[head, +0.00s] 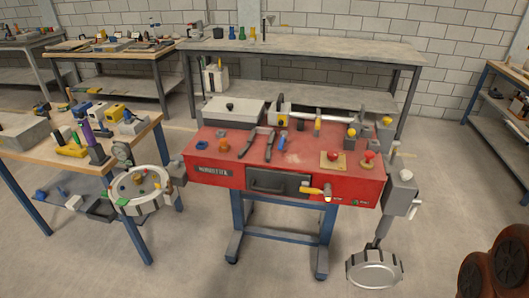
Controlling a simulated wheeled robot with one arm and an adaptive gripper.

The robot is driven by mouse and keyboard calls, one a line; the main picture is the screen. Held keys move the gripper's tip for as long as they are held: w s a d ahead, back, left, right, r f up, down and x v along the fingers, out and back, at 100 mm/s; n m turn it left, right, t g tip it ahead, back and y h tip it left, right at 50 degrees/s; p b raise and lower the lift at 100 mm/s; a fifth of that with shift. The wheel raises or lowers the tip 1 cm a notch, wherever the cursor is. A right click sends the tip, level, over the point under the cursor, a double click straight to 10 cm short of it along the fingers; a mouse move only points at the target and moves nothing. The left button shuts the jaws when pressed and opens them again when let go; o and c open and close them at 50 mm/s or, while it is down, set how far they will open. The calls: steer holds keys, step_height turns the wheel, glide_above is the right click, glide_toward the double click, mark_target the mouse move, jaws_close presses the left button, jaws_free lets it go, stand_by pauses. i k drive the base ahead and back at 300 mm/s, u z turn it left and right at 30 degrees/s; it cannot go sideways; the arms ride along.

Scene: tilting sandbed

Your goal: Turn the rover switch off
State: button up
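I cannot make out a switch clearly marked as the rover's. A red machine bench (285,182) stands mid-picture on blue legs. A yellow-handled lever (314,190) sits on the front face, near small labels too small to read. A dark brown-red object with round parts (492,278) is cut off at the lower right; I cannot tell whether it is the rover. My gripper is not in view.
A round grey tray (141,209) hangs left of the red bench and a round pan (373,284) is low at its right. Worktables with tools stand left, and a grey table (300,50) stands behind. Floor in front is clear.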

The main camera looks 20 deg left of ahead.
mark_target(333, 154)
steer(key=k, duration=0.55)
steer(key=u, duration=0.45)
steer(key=i, duration=0.95)
steer(key=u, duration=0.55)
steer(key=i, duration=0.55)
